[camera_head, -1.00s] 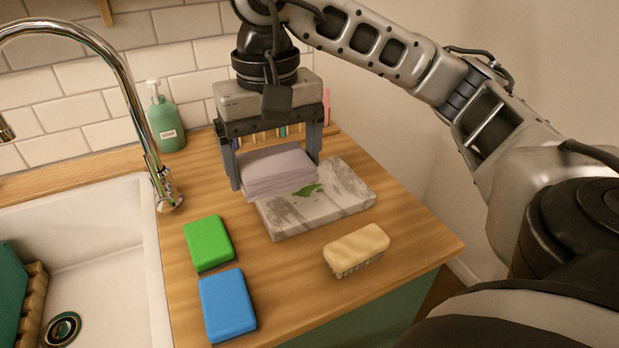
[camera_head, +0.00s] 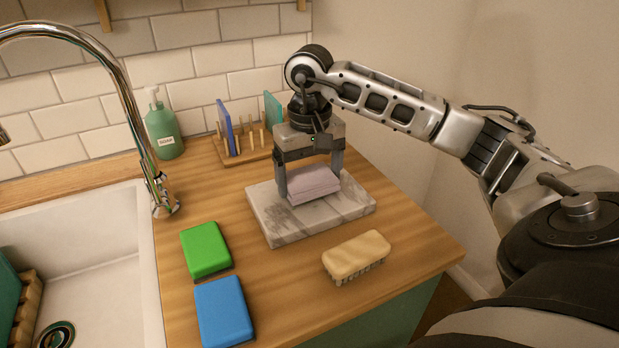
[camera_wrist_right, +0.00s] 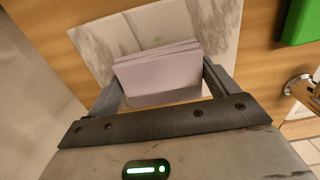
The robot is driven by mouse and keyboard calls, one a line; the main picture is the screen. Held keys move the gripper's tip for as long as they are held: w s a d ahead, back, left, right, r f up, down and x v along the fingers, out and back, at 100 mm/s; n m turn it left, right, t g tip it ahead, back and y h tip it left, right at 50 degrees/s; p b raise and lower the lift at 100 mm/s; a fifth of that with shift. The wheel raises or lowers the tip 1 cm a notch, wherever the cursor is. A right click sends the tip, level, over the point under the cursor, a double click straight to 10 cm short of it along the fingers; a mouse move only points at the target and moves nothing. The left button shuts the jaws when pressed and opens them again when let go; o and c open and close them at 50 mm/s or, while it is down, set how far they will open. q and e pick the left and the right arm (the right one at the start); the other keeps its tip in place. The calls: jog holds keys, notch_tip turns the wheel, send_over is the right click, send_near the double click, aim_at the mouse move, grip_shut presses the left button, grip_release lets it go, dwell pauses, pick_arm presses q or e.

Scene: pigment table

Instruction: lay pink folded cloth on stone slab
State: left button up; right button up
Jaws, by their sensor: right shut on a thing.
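The pink folded cloth (camera_head: 312,184) is between the fingers of my right gripper (camera_head: 310,185), which is shut on it. The cloth is over the middle of the grey-veined stone slab (camera_head: 285,225); it looks at or very close to the slab's surface, and I cannot tell whether it touches. In the right wrist view the folded layers of the cloth (camera_wrist_right: 158,72) show between the two fingers, with the slab (camera_wrist_right: 110,38) beneath. A small bit of green shows on the slab beside the cloth there. My left gripper is not in view.
A green sponge (camera_head: 205,249) and a blue sponge (camera_head: 224,311) lie left of the slab. A brush (camera_head: 357,256) lies in front of it. A rack (camera_head: 240,154), a soap bottle (camera_head: 163,130), the tap (camera_head: 133,100) and the sink (camera_head: 95,255) are behind and left.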

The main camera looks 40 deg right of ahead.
jog(key=shift+f, duration=0.6)
